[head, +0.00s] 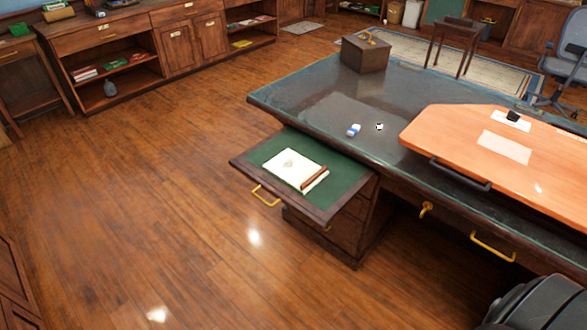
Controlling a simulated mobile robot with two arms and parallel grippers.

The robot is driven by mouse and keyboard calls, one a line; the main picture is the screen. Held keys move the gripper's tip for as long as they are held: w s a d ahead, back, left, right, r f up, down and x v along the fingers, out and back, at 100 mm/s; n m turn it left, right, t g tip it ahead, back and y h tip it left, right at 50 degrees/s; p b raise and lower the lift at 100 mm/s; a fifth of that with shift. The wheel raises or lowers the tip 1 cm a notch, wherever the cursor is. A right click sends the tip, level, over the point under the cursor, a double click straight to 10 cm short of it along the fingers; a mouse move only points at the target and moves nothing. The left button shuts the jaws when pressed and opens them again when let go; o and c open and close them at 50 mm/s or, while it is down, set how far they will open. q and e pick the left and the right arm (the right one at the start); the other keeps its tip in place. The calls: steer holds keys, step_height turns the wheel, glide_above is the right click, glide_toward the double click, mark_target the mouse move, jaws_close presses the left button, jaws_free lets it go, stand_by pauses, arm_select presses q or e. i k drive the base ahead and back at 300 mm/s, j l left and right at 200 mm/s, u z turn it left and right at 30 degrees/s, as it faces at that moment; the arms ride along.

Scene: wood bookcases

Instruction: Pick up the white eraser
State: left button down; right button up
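A small white block with a blue band (354,130), which looks like the white eraser, lies on the dark glossy desk top (320,95). It is near the desk's front left edge, above the pulled-out drawer. A small round white and black item (379,127) lies just right of it, apart from it. Neither of my grippers is in view.
A green-lined drawer (250,160) with white paper (285,168) and a brown bar juts out below. An orange board (440,125) covers the desk's right part. A wooden box (365,55) stands at the back. Wood floor (150,200) is clear at left.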

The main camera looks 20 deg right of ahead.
mark_target(352, 131)
steer(key=z, duration=1.25)
steer(key=i+l, duration=0.25)
